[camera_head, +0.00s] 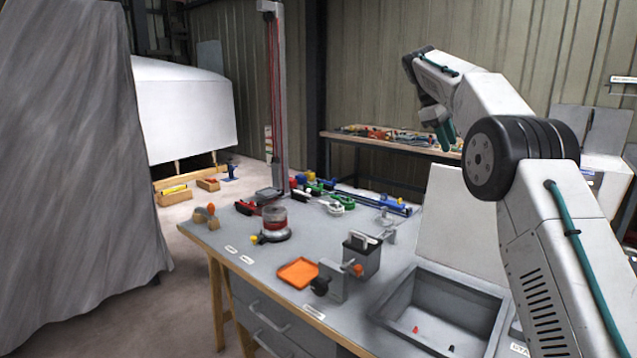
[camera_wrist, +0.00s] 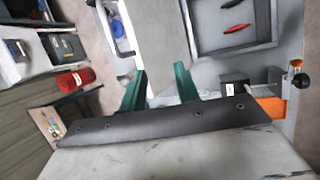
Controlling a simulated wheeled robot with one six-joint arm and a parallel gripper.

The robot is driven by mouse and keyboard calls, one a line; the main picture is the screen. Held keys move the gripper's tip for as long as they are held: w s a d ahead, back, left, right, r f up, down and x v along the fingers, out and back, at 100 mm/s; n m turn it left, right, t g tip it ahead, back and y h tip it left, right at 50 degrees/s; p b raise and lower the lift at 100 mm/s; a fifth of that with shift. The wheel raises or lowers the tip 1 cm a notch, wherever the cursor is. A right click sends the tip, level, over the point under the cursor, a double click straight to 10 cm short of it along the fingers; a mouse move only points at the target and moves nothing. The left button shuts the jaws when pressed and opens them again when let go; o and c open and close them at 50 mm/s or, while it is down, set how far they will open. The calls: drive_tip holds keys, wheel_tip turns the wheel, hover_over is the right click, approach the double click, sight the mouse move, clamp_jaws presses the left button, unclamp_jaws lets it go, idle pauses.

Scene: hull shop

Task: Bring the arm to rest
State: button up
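My gripper (camera_head: 443,132) hangs in the air above the far right part of the workbench (camera_head: 235,240), at the end of my raised, bent arm. In the wrist view its two green fingers (camera_wrist: 160,72) stand apart, with no object visible between them. A pale panel shows behind the gap. The gripper appears clear of the bench and of everything on it.
An orange tray (camera_head: 298,272), a clamp-like fixture (camera_head: 334,283) and a dark block (camera_head: 361,256) stand on the bench. A red-wired post (camera_head: 277,110) rises behind. A second bench (camera_head: 390,143) stands at the back.

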drive_tip(key=s+a+r+m+t+y, duration=0.1)
drive_tip(key=s+a+r+m, duration=0.15)
drive_tip(key=s, duration=1.15)
drive_tip(key=s+a+r+m+y, duration=0.15)
drive_tip(key=s+a, duration=0.25)
drive_tip(key=s, duration=0.9)
drive_tip(key=s+a+f+m, duration=0.1)
drive_tip(key=s+f, duration=0.5)
drive_tip(key=s, duration=0.3)
drive_tip(key=s+a+f+m+y, duration=0.1)
drive_tip(key=s+a+f, duration=0.1)
drive_tip(key=s+f, duration=0.4)
drive_tip(key=s+a+f+m+t+y, duration=0.1)
drive_tip(key=s+f, duration=0.5)
drive_tip(key=s, duration=0.7)
drive_tip(key=shift+a+f+m, duration=0.2)
drive_tip(key=shift+a+m, duration=0.2)
drive_tip(key=shift+m, duration=0.2)
drive_tip(key=shift+a+y, duration=0.1)
drive_tip(key=shift+y, duration=0.15)
